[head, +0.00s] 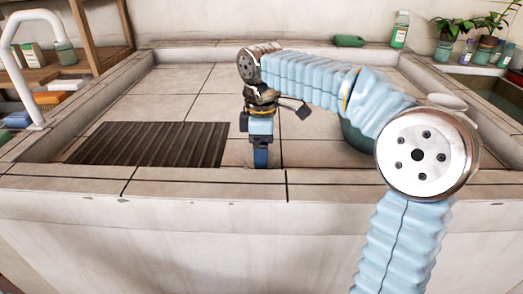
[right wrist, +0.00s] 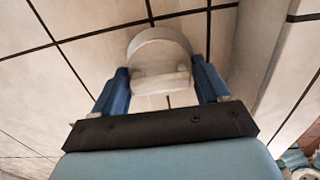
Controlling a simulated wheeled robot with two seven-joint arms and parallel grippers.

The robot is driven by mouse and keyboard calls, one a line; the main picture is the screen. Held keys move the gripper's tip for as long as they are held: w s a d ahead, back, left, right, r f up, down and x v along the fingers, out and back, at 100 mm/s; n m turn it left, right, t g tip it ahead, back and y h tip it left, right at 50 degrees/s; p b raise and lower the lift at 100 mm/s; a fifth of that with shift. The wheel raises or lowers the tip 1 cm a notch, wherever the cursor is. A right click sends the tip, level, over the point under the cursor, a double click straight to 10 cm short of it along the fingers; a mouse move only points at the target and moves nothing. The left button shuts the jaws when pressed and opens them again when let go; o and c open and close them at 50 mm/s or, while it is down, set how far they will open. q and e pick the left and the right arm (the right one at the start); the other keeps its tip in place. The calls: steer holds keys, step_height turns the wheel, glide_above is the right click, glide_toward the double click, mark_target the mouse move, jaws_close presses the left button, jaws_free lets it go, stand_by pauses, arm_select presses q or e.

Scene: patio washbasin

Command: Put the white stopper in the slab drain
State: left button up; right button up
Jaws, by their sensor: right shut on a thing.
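My right gripper (head: 261,158) points down over the tiled slab, near its front edge, just right of the dark ribbed panel. In the right wrist view its two blue fingers (right wrist: 162,88) are shut on the white stopper (right wrist: 158,50), a pale round piece with a block-like grip between the fingers. Pale tiles with dark joints show behind the stopper. I cannot tell whether it touches them. In the head view the stopper is hidden by the gripper. I cannot make out the slab drain opening in either view. My left gripper is not in view.
The dark ribbed panel (head: 150,143) lies on the slab at left. A dark green rounded vessel (head: 359,138) stands partly behind my right arm, with a white bowl (head: 447,101) farther right. A raised rim (head: 210,181) borders the front. The back middle of the slab is clear.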

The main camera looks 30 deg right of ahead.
steer(key=shift+f+b, duration=0.5)
steer(key=shift+f, duration=0.3)
stand_by(0.4)
steer(key=shift+r, duration=0.15)
steer(key=shift+r+p, duration=0.7)
steer(key=shift+p, duration=0.2)
stand_by(0.5)
steer(key=shift+f+b, duration=0.3)
steer(key=shift+f, duration=0.5)
stand_by(0.4)
steer(key=o, duration=0.8)
steer(key=shift+o, duration=0.2)
step_height(320, 180, up, 3)
steer(key=p, duration=0.3)
steer(key=shift+r, duration=4)
